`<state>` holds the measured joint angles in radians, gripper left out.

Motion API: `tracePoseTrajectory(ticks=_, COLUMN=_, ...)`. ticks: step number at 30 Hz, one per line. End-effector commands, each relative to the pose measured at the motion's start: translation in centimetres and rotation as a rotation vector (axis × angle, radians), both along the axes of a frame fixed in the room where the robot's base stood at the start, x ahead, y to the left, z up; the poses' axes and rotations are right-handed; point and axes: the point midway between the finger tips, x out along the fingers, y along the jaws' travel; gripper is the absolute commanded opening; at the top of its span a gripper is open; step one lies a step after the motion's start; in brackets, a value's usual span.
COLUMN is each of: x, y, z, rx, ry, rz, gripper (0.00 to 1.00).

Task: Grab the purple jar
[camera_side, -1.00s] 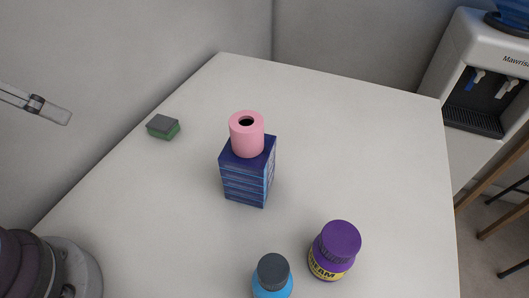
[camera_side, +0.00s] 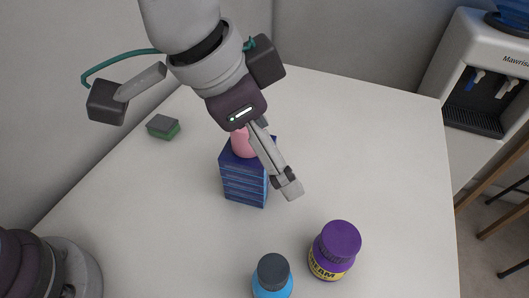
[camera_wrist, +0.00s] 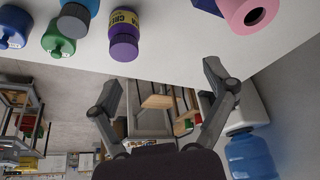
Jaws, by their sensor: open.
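The purple jar (camera_side: 335,250) stands upright near the front right of the white table, with a purple lid and a yellow label. It also shows at the top of the wrist view (camera_wrist: 124,32), left of and beyond my fingers. My gripper (camera_wrist: 164,78) is open, with nothing between its two fingers. In the side view it hangs above the middle of the table, up and left of the jar and apart from it. One finger shows clearly there; the other is not clearly visible.
A pink roll (camera_side: 243,146) on a blue box stack (camera_side: 243,185) is partly hidden behind my gripper. A blue bottle (camera_side: 272,281) with a dark cap stands left of the jar. A sponge (camera_side: 163,127) lies at the left. A green bottle (camera_wrist: 58,40) shows in the wrist view. The table's right side is clear.

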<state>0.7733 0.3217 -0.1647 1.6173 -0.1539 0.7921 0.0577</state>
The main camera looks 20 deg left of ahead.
Motion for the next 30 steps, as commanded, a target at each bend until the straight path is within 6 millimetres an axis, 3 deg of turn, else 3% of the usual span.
tracePoseTrajectory(ticks=1, x=-1.1, y=-2.3, z=-1.1, rx=0.002, ry=0.015, rz=-0.061, gripper=0.83)
tracePoseTrajectory(ticks=3, x=-2.2, y=-4.4, z=-2.1, rx=-0.001, ry=0.025, rz=-0.115, gripper=0.83)
tracePoseTrajectory(ticks=6, x=-2.9, y=-5.8, z=-3.1, rx=-0.001, ry=0.032, rz=-0.147, gripper=0.83)
tracePoseTrajectory(ticks=22, x=-0.6, y=-8.9, z=-11.0, rx=0.000, ry=0.034, rz=-0.147, gripper=0.83)
tracePoseTrajectory(ticks=30, x=-0.2, y=-9.4, z=-12.2, rx=-0.002, ry=0.031, rz=-0.147, gripper=0.83)
